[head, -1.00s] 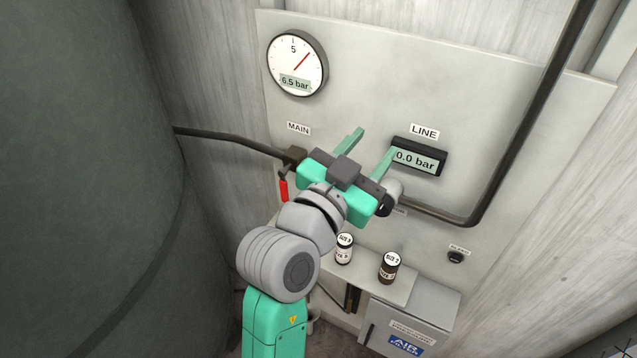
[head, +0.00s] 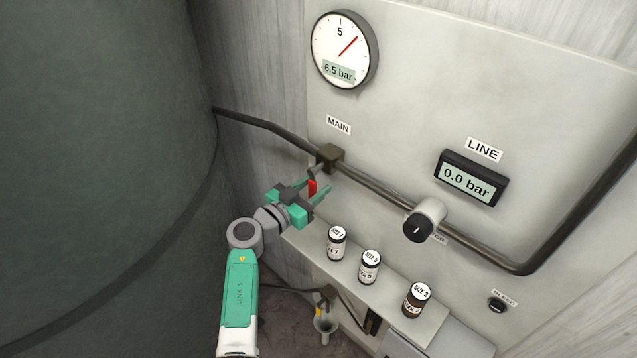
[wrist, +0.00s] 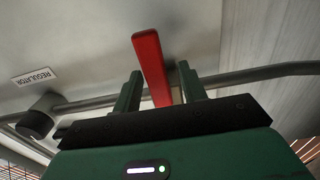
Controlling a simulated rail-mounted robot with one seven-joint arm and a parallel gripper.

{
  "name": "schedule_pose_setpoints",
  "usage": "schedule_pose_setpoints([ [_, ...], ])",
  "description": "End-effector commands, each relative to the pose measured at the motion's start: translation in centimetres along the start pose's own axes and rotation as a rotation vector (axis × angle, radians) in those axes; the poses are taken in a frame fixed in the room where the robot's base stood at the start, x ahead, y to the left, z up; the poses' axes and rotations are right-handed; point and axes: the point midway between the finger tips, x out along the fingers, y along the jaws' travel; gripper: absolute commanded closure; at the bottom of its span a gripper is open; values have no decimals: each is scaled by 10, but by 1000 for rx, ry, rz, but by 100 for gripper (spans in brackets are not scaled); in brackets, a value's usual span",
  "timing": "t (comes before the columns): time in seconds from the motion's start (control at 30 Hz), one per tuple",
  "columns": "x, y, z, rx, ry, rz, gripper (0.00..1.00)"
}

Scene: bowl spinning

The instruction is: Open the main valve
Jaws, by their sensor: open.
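The main valve (head: 330,157) is a dark block on the pipe below the MAIN label. Its red lever handle (head: 312,188) hangs down, crosswise to the pipe. My gripper (head: 314,183) is at the handle with its fingers open and pointing toward the panel. In the wrist view, the red handle (wrist: 150,62) stands between the two green fingers of my gripper (wrist: 160,72), with a gap on each side. The handle's lower end is hidden behind the gripper body there. The round gauge (head: 343,48) reads 6.5 bar. The LINE display (head: 470,179) reads 0.0 bar.
The regulator knob (head: 420,225) sits right of the valve on the same pipe (head: 375,188). Below, several labelled jars (head: 370,267) stand on a shelf (head: 395,310). A large dark tank (head: 90,150) fills the left side. A small bleed knob (head: 497,305) is at right.

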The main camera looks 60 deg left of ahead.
Motion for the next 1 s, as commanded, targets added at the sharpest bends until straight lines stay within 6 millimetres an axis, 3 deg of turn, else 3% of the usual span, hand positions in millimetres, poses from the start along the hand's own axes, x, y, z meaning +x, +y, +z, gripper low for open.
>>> schedule_pose_setpoints([
  [0.13, 13, 0, 0, -1, 0, 1, 58],
  [0.4, 15, 1, 0, 0, 0, 1, 60],
  [0.6, 14, 1, 0, 0, -1, 1, 99],
  [0.87, 16, 4, 0, -6, 0, 5, 100],
  [1.0, 23, 19, 1, -40, -1, 25, 100],
])
